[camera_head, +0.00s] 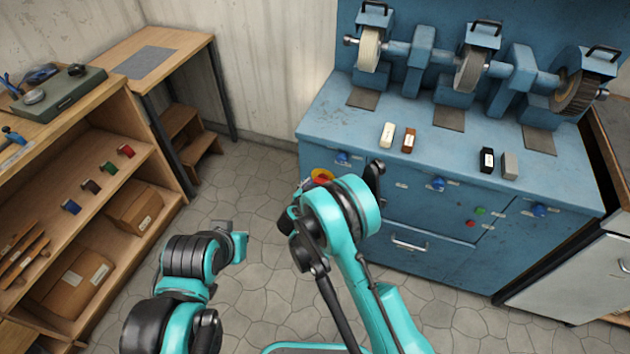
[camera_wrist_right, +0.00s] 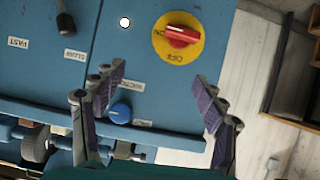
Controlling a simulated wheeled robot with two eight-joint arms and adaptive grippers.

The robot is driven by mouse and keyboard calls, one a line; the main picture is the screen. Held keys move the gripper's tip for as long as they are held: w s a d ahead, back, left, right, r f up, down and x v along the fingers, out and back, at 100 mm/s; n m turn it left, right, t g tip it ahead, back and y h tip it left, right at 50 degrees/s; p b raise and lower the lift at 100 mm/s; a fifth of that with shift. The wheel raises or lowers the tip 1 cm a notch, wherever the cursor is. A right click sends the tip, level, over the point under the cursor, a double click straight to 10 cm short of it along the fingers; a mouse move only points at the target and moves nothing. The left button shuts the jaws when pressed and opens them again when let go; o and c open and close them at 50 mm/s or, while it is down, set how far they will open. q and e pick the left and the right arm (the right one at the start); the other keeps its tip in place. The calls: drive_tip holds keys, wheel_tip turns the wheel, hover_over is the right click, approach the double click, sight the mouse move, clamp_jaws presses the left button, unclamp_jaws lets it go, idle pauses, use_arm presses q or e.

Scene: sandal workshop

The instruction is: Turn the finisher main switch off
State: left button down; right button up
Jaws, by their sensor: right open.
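The finisher main switch is a red knob on a yellow round plate (camera_wrist_right: 180,52). In the right wrist view it is at the top, right of centre, with its red handle (camera_wrist_right: 182,35) lying toward the ON label; OFF is printed below it. In the head view a piece of the switch (camera_head: 321,175) shows at the blue finisher's left front, partly hidden by my right arm. My right gripper (camera_wrist_right: 158,80) is open and empty, its fingers apart and below the switch in that picture, not touching it.
The blue finisher (camera_head: 405,232) carries several blue knobs; one knob (camera_wrist_right: 120,112) is beside a right finger in the wrist view. Its top holds grinding wheels and small blocks. A wooden shelf (camera_head: 140,165) stands left. The floor between shelf and finisher is clear.

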approach(321, 182)
drive_tip(key=shift+t, duration=0.3)
drive_tip(key=x, duration=0.7)
drive_tip(key=shift+f, duration=0.4)
drive_tip(key=shift+w+d+f, duration=0.1)
drive_tip(key=shift+w+d, duration=0.1)
drive_tip(key=shift+w, duration=0.3)
use_arm(q)
drive_tip(key=shift+w+a+f, duration=0.2)
drive_tip(key=shift+w+a, duration=0.05)
drive_tip(key=shift+w, duration=0.1)
use_arm(e)
drive_tip(key=c, duration=1.2)
